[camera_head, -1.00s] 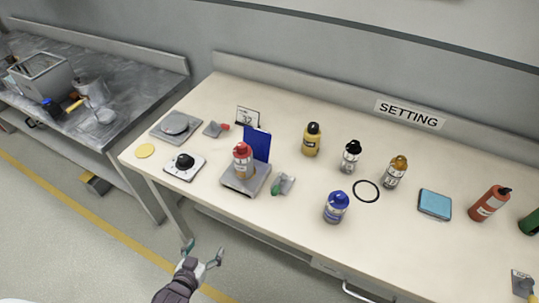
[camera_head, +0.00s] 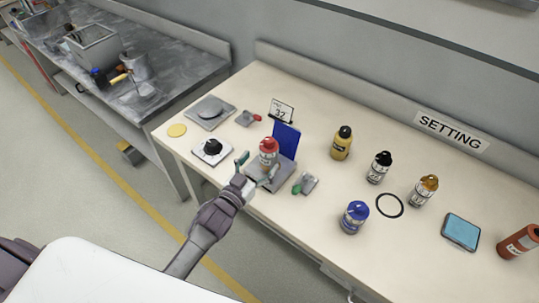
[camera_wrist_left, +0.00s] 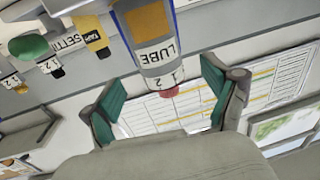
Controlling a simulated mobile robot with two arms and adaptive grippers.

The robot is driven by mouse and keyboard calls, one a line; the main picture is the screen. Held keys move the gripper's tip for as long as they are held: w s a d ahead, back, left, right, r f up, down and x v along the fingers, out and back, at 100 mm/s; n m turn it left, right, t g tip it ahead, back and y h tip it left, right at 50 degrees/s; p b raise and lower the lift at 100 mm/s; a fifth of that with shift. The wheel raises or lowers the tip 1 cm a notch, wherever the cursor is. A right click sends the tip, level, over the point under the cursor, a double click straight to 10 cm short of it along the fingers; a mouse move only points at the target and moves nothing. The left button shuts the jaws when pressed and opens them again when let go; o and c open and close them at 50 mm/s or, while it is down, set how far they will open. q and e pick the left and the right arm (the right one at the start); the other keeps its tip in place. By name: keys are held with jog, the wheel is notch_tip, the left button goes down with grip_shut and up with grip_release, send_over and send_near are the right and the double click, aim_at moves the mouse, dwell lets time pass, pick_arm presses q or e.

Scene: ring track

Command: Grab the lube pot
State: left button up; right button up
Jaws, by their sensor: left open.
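The lube pot (camera_head: 268,155) is a bottle with a red cap and an orange and white label. It stands upright on a grey square stand (camera_head: 272,181) with a blue upright panel (camera_head: 286,139). In the left wrist view the pot (camera_wrist_left: 150,28) appears inverted, with its LUBE label readable. My left gripper (camera_head: 257,168) is open at the front edge of the stand, its fingers pointing at the pot. In the left wrist view, the green-padded fingers (camera_wrist_left: 163,76) are spread to either side of the pot's line, with the pot just ahead of them. My right gripper is not in view.
A blue-capped bottle (camera_head: 354,217), a yellow bottle (camera_head: 342,143) and other bottles stand further right. A small sign reading 32 (camera_head: 281,111) is behind.

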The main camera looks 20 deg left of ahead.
aim_at(264, 157)
pick_arm(q)
jog(key=x, duration=0.2)
jog(key=p+x, duration=0.1)
jog(key=x, duration=0.1)
jog(key=shift+w+r, duration=0.25)
jog(key=shift+w, duration=0.05)
jog(key=shift+w+d+f, duration=0.1)
jog(key=shift+w+d, duration=0.05)
jog(key=shift+w, duration=0.1)
jog(key=shift+s, duration=0.1)
jog(key=shift+c, duration=0.3)
jog(key=c, duration=1.3)
